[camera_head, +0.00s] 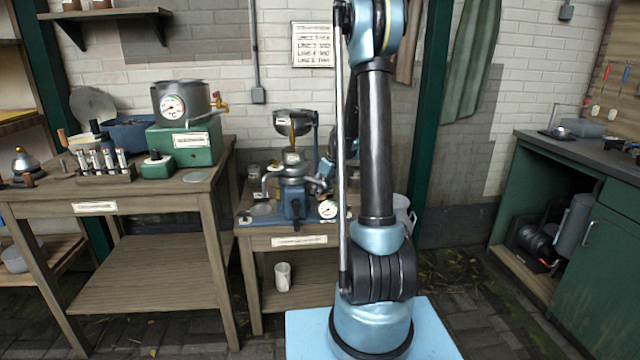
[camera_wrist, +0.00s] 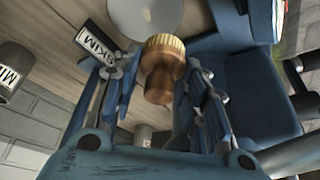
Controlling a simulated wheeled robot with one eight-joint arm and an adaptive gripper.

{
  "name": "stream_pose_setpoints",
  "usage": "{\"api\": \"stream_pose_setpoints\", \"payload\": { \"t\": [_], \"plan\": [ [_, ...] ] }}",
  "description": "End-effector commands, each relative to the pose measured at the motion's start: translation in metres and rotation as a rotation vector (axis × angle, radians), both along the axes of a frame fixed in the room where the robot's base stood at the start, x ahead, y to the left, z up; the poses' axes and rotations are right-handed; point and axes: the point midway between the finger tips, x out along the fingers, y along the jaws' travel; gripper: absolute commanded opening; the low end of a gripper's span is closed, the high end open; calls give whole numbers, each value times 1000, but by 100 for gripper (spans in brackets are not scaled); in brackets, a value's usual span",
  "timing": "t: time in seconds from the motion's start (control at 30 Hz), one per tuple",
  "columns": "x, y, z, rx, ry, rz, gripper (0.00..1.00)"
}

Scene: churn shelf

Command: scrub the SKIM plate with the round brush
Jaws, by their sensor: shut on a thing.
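A small white sign reading SKIM (camera_wrist: 97,42) shows at the upper left in the wrist view, tilted on a wooden surface. A pale round disc (camera_wrist: 145,12) lies just right of it, partly cut off by the frame edge. My gripper (camera_wrist: 160,78) is shut on the round brush (camera_wrist: 163,72), which has a yellowish ribbed head and a brown wooden handle. The head points toward the disc; contact cannot be told. In the head view the gripper is mostly hidden behind my arm, by the low bench.
A blue-and-metal machine (camera_head: 293,190) with a bowl on top stands on the low bench (camera_head: 255,240). A taller wooden table (camera_head: 150,202) at left carries a gauge pot (camera_head: 182,102) and a vial rack (camera_head: 100,172). A green cabinet (camera_head: 590,240) stands at right.

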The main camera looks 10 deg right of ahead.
Motion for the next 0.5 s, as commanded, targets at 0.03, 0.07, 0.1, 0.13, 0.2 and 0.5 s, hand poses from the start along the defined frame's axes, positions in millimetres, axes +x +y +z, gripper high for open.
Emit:
{"api": "stream_pose_setpoints", "payload": {
  "t": [0.03,0.07,0.1,0.13,0.2,0.5],
  "plan": [
    [1,-1,-5,0,0,-1,21],
    [1,-1,-8,0,0,-1,21],
    [0,-2,-11,0,0,-2,21],
    [0,-2,-14,0,0,-2,21],
    [1,-3,-20,0,0,-3,21],
    [1,-10,-47,0,0,-7,18]
  ]
}}
